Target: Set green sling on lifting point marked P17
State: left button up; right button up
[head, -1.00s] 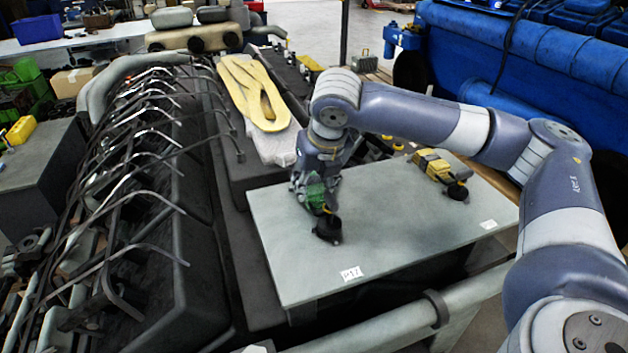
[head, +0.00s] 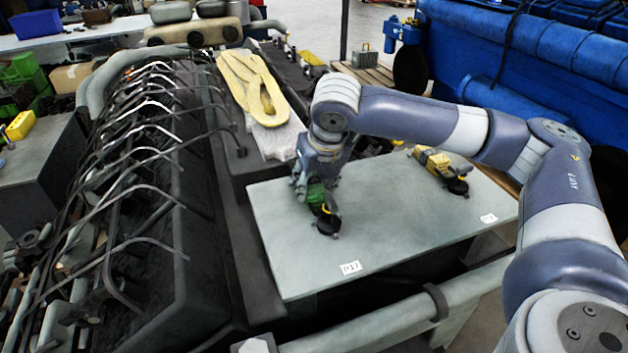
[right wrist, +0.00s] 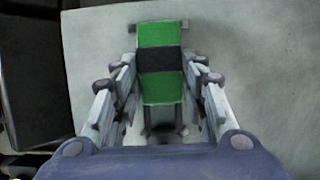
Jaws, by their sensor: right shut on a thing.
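The green sling (head: 316,195), with a black band, is held in my right gripper (head: 311,190) above the plate. In the right wrist view the green sling (right wrist: 160,88) lies between the two fingers of my right gripper (right wrist: 160,100). A dark lifting point (head: 328,226) stands on the plate directly at the sling's lower end. The white label P17 (head: 350,267) is in front of it. The sling's lower end overlaps the lifting point in view; I cannot tell whether it is seated. My left gripper is not in view.
The grey plate (head: 400,220) is mostly clear. A yellow sling (head: 434,162) is on another dark lifting point (head: 457,186) at the right, with its own label (head: 488,218). A large yellow strap (head: 262,95) lies behind. Dark engine pipes (head: 150,190) rise at left.

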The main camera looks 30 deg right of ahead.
dwell(0.3)
jog(key=o, duration=1.4)
jog(key=shift+f, duration=0.1)
jog(key=v, duration=1.2)
